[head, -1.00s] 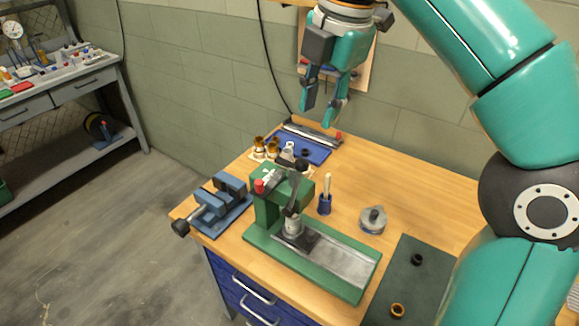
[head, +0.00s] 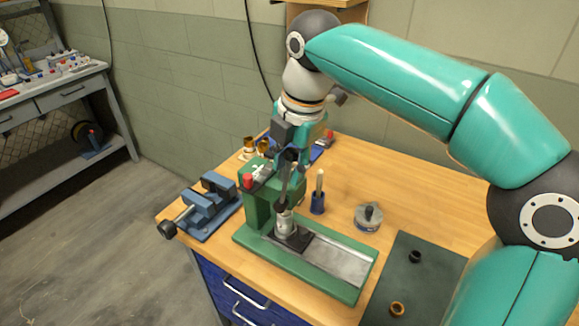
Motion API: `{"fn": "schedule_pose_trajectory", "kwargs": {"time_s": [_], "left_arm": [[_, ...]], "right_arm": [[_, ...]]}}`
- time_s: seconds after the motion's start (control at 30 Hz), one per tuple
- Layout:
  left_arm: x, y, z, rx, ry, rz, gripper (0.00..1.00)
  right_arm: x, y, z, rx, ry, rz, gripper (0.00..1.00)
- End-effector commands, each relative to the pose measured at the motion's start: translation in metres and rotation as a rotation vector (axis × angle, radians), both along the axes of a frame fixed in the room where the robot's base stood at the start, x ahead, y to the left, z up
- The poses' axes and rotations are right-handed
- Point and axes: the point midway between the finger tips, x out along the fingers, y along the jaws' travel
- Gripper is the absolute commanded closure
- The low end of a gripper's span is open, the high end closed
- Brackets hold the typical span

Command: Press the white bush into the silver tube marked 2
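A green arbor press (head: 258,207) stands on the wooden bench. Under its dark ram (head: 284,204), a silver tube (head: 286,223) stands upright on the press's dark plate (head: 287,241). I cannot read a mark on it, and I cannot make out a separate white bush at its top. My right gripper (head: 291,158) points down just above and behind the press, close to the top of its dark lever. The fingers overlap the lever and are partly hidden, so I cannot tell whether they hold it. My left gripper is not in view.
A blue vise (head: 212,203) sits left of the press. Right of it stand a blue cup with a pale stick (head: 318,199) and a round grey piece (head: 369,216). A dark mat (head: 410,285) holds a black ring (head: 415,256) and a brass ring (head: 397,308). Brass pieces (head: 250,146) stand behind.

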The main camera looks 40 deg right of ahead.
Motion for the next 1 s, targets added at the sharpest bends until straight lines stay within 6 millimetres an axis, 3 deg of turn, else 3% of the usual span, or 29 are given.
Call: {"fn": "schedule_pose_trajectory", "kwargs": {"time_s": [0.3,0.5,1.0], "left_arm": [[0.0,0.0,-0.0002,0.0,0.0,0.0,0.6],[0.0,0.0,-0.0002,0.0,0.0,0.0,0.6],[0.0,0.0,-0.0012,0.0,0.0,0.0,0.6]], "right_arm": [[0.0005,0.0001,-0.0019,0.0,0.0,0.0,0.66],[0.0005,0.0001,-0.0018,0.0,0.0,0.0,1.0],[0.0011,0.0,0.0012,0.002,-0.015,0.0,1.0]]}}
